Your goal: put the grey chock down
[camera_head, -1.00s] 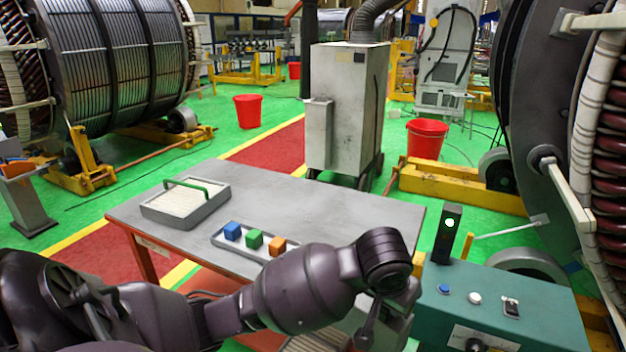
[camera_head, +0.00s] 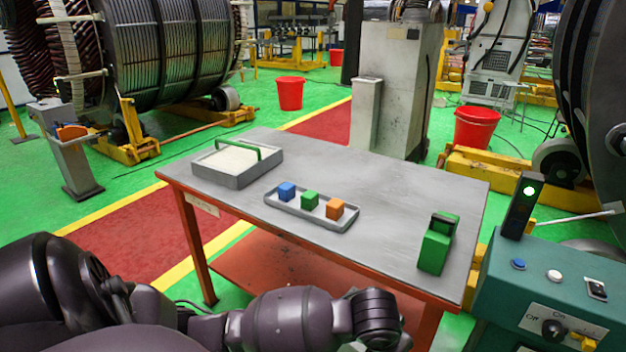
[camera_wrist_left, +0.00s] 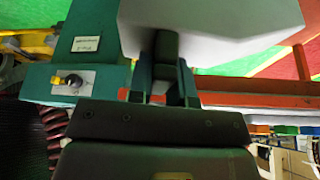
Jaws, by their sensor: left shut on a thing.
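The grey chock (camera_wrist_left: 215,28) fills the upper part of the left wrist view as a pale grey block with a dark handle. My left gripper (camera_wrist_left: 167,75) is shut on that handle, with the chock beyond the fingers. In the head view my left arm reaches along the bottom edge, in front of the table (camera_head: 400,190). The gripper and chock are out of sight there. The wrist view shows the table's red frame (camera_wrist_left: 245,100) beside the chock. I cannot tell whether the chock touches anything. My right gripper is not in view.
On the table stand a grey box with a green handle (camera_head: 218,178), a tray (camera_head: 345,225) with blue, green and orange cubes, and a green block (camera_head: 436,248) at the right end. A teal control box (camera_head: 550,300) stands at right. The tabletop's back right is clear.

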